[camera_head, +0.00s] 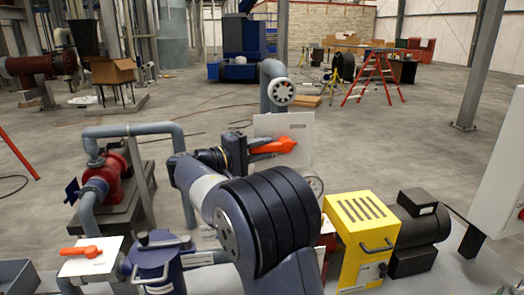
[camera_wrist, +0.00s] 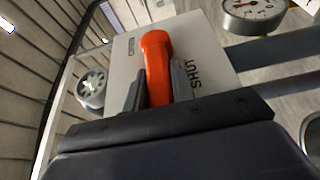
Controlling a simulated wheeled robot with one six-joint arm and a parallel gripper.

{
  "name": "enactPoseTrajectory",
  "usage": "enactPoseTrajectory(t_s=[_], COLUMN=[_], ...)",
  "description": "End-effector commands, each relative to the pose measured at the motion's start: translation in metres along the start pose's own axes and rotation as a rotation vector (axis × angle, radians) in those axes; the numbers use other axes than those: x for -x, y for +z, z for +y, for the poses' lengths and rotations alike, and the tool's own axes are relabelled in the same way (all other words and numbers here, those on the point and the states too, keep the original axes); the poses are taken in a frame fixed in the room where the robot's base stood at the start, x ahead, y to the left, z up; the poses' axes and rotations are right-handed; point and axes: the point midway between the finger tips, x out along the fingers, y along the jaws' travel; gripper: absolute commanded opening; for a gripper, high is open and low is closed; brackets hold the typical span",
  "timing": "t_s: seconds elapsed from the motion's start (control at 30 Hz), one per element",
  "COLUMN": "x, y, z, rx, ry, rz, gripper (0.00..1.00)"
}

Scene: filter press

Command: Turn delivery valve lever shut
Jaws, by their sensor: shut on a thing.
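The orange valve lever (camera_head: 278,146) stands in front of a white plate (camera_head: 302,130) at the centre of the head view. In the wrist view the lever (camera_wrist: 157,55) points up between my fingers, its rounded end beyond them. My gripper (camera_head: 259,150) is shut on it; in the wrist view my gripper (camera_wrist: 158,84) has one finger on each side of the lever. The plate behind the lever (camera_wrist: 123,70) bears the word SHUT to the lever's right and a small label to its left, too small to read surely. The lever's pivot is hidden behind my gripper.
A grey pipe with a round white-faced fitting (camera_head: 281,92) rises behind the plate. A dial gauge (camera_wrist: 252,14) is at the wrist view's upper right. A yellow guard (camera_head: 362,235) and dark motor (camera_head: 418,220) stand right. Another orange lever (camera_head: 82,252) lies on a plate at lower left.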

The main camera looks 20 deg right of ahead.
Motion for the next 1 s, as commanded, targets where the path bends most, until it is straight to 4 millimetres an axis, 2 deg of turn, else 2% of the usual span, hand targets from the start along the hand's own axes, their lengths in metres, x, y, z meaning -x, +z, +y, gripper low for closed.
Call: enactPoseTrajectory(t_s=[0.33, 0.37, 0.6, 0.87, 1.0], x=[0.0, 0.0, 0.0, 0.001, 0.016], y=[0.0, 0.0, 0.0, 0.0, -0.001], z=[-0.001, -0.001, -0.001, -0.001, -0.002], rx=[0.007, 0.007, 0.005, 0.004, 0.004], ry=[0.006, 0.006, 0.005, 0.004, 0.004], rz=[0.001, 0.001, 0.0, 0.0, 0.002], gripper=[0.0, 0.26, 0.45, 0.45, 0.45])
